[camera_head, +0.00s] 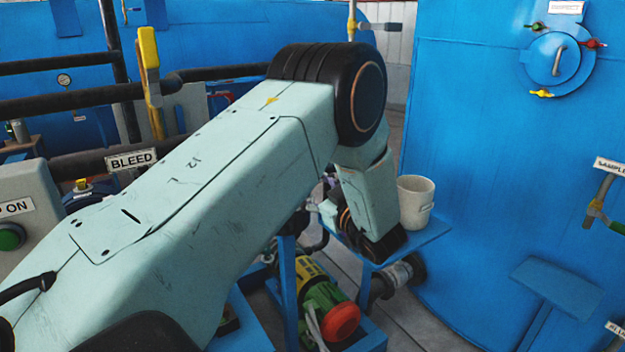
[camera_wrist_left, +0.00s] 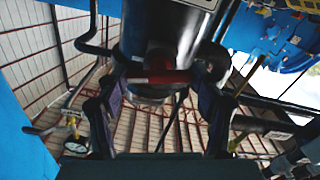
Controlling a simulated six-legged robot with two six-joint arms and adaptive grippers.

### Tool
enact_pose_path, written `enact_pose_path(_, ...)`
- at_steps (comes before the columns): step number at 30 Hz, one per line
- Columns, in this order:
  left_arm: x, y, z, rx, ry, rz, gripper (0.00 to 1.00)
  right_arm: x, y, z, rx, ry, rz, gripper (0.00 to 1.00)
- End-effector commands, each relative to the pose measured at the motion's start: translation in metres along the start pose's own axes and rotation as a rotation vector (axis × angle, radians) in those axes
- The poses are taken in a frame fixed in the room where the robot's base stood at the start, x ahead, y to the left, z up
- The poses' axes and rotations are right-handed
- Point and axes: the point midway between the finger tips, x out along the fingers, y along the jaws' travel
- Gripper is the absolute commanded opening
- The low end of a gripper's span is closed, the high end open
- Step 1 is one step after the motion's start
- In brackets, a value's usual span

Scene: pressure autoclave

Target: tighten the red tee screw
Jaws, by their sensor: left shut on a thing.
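In the wrist view a red bar (camera_wrist_left: 160,77) lies crosswise between the fingers of my left gripper (camera_wrist_left: 160,86), in front of a dark cylinder (camera_wrist_left: 160,30). The gripper is shut on this bar, with one finger at each end. In the head view my left arm reaches across the middle and hides most of its gripper. A red handle (camera_head: 593,43) also shows at the rim of a round blue hatch (camera_head: 556,60) at the upper right, far from my left gripper. I cannot tell whether bar and handle belong together. My right gripper is not in view.
A white bucket (camera_head: 416,203) stands on a blue shelf (camera_head: 432,232) close to my left wrist. A green motor with a red end (camera_head: 341,321) sits below. The large blue tank (camera_head: 470,150) fills the right side. Dark pipes (camera_head: 65,105) run at the left.

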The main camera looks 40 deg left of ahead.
Motion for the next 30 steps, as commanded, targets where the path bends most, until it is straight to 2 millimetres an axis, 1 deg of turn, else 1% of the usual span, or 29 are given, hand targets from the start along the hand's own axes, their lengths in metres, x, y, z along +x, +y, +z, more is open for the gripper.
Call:
enact_pose_path(1, -0.001, -0.002, 0.002, 0.046, -0.009, -0.001, 0.36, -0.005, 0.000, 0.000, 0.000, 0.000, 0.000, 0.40)
enact_pose_path(3, -0.001, -0.003, 0.003, 0.095, -0.009, -0.001, 0.36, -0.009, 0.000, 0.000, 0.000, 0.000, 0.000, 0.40)
enact_pose_path(12, -0.001, -0.004, 0.004, 0.242, -0.011, -0.002, 0.36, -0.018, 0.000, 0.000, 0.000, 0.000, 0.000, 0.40)
enact_pose_path(19, -0.001, -0.004, 0.005, 0.286, -0.011, -0.002, 0.36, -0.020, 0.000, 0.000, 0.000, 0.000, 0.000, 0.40)
enact_pose_path(30, -0.001, -0.005, 0.006, 0.294, -0.012, -0.003, 0.36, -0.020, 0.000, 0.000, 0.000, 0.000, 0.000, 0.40)
